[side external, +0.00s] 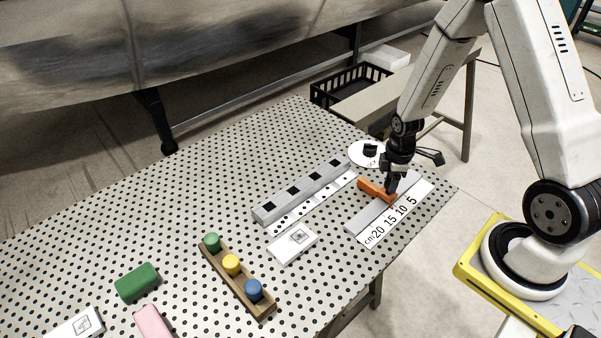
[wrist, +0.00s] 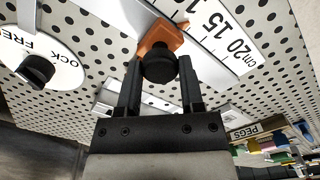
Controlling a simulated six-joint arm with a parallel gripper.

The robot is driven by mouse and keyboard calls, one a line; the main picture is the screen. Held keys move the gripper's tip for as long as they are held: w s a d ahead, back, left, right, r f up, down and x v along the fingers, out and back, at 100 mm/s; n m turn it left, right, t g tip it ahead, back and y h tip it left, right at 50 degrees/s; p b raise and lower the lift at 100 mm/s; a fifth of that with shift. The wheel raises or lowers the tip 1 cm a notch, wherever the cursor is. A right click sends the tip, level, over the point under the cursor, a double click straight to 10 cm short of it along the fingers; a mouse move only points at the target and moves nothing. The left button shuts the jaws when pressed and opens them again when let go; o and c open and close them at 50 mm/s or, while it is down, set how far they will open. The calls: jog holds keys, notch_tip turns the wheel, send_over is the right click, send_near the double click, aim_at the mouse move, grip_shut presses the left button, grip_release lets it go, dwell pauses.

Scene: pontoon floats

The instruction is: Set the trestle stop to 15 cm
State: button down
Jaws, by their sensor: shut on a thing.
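The trestle stop is an orange slider (side external: 371,188) across a grey rail, with a black round knob (wrist: 159,64) on it in the wrist view. Beside the rail lies a white scale (side external: 395,219) marked in cm with 20, 15, 10 and 5; it also shows in the wrist view (wrist: 228,40). The slider sits around the 10 to 15 part of the scale; I cannot tell its exact reading. My gripper (side external: 389,188) points down, its two fingers shut on the black knob. It partly hides the slider and rail in the side view.
A white LOCK/FREE dial (side external: 358,158) with a black knob stands just behind the rail. A grey bar with black squares (side external: 302,193), a white card-like block (side external: 291,245) and a wooden holder with coloured pegs (side external: 236,282) lie left. A green block (side external: 137,282) is farther left.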

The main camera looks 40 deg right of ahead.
jog(key=a, duration=0.3)
jog(key=shift+w+a, duration=0.1)
jog(key=shift+c, duration=1.2)
grip_release()
jog(key=shift+r, duration=0.15)
notch_tip(320, 180, up, 8)
jog(key=shift+f, duration=0.2)
